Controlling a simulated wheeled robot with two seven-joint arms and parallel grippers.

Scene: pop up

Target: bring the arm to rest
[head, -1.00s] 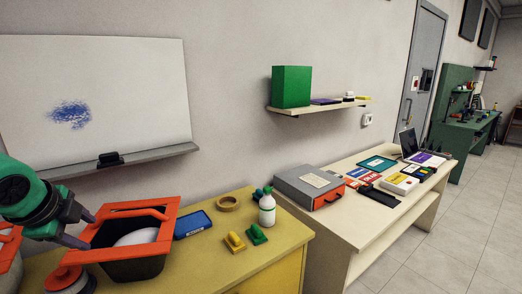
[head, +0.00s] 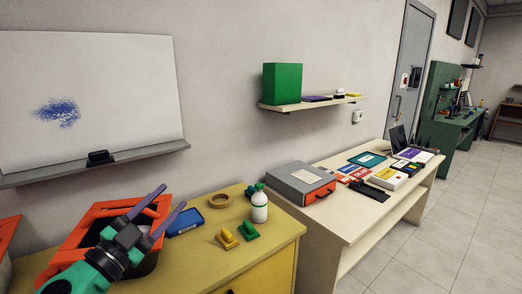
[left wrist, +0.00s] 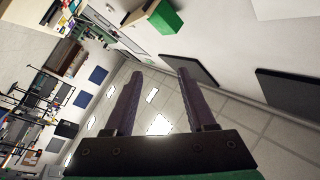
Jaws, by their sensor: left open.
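My left gripper (head: 165,208) is in the head view at the lower left, above the yellow table. Its two purple fingers are spread and nothing is between them. It is in front of the orange-rimmed black bin (head: 72,242) and hides much of it. In the left wrist view the open fingers (left wrist: 160,95) point out over the room, with the ceiling lights between them. My right gripper is not in view.
The yellow table (head: 255,262) holds a blue box (head: 185,222), a tape roll (head: 219,200), a white bottle (head: 260,207) and small yellow and green items. A pale table (head: 345,222) with a grey case (head: 300,180) stands to the right.

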